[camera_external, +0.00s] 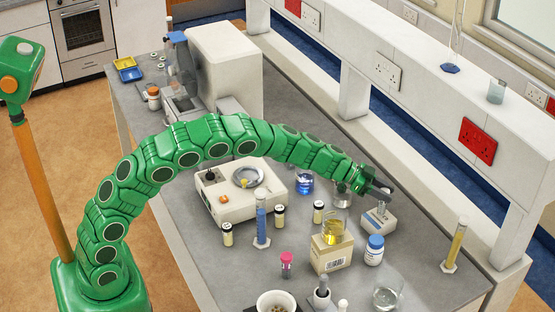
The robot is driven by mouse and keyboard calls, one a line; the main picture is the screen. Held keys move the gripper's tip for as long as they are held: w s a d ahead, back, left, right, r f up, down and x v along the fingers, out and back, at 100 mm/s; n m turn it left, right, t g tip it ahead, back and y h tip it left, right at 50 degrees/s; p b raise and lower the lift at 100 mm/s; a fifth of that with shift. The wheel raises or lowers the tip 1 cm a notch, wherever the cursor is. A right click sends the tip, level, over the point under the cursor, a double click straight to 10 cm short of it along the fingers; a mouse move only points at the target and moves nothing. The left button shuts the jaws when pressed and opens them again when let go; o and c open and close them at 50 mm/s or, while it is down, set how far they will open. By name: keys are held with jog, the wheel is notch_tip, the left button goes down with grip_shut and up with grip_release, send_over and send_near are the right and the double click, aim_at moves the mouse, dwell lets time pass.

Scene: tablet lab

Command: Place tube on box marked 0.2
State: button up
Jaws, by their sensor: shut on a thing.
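My gripper (384,190) is at the end of the green arm, above the right part of the bench. It is shut on a small, pale, narrow thing that looks like the tube (381,208); its outline is hard to make out. The tube appears just above or at a small grey-white device (376,222); I cannot tell whether they touch. A cardboard box (332,257) with a barcode label stands to the lower left of my gripper. A beaker of yellow liquid (333,232) stands on it. No 0.2 mark is readable.
Blue (261,227) and yellow (454,246) cylinders, small vials and a blue-liquid flask (304,183) stand around. A white instrument (240,203) is below the arm.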

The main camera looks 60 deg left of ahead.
jog(key=shift+f, duration=0.8)
jog(key=shift+f, duration=0.15)
jog(key=o, duration=1)
jog(key=shift+s+a+r, duration=0.1)
jog(key=shift+a+r, duration=0.05)
jog(key=shift+r, duration=0.05)
jog(key=shift+v, duration=5.85)
jog(key=shift+a+r, duration=0.1)
